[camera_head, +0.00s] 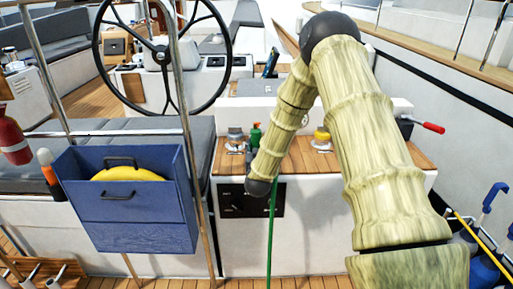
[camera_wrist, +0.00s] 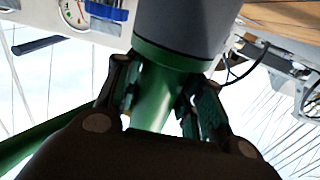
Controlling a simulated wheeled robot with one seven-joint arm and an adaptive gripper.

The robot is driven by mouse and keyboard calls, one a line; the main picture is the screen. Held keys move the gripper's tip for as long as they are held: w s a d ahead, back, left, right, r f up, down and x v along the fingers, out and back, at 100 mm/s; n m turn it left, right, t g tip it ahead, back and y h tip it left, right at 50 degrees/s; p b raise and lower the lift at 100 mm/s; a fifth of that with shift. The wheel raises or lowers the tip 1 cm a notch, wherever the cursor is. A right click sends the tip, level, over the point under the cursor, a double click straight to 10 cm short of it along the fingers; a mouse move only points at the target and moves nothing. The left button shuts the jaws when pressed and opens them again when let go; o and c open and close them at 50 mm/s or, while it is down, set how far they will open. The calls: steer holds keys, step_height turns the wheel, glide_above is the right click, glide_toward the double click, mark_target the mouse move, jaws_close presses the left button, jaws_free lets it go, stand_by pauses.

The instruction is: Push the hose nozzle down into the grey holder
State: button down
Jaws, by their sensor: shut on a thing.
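The green hose nozzle (camera_wrist: 155,105) is between the two fingers of my gripper (camera_wrist: 163,84), which is shut on it. Beyond the fingertips, a wide grey cylinder (camera_wrist: 185,28) meets the nozzle's green collar. I cannot tell whether this cylinder is the grey holder or part of the nozzle, nor how deep anything sits. In the head view, a green piece of the nozzle (camera_head: 255,132) shows above the wooden console top, left of my arm. My gripper is mostly hidden there behind my arm. The green hose (camera_head: 272,225) hangs down the console front.
A grey winch (camera_head: 235,135) stands close on the left, and a yellow-topped one (camera_head: 321,138) on the right of the wooden top (camera_head: 365,160). A red-handled lever (camera_head: 430,127) sticks out farther right. A blue box (camera_head: 125,225) hangs on a rail at left.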

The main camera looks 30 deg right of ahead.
steer(key=c, duration=1.2)
jaws_free()
steer(key=shift+o, duration=0.2)
steer(key=shift+f, duration=0.1)
steer(key=v, duration=1.1)
steer(key=shift+p, duration=0.45)
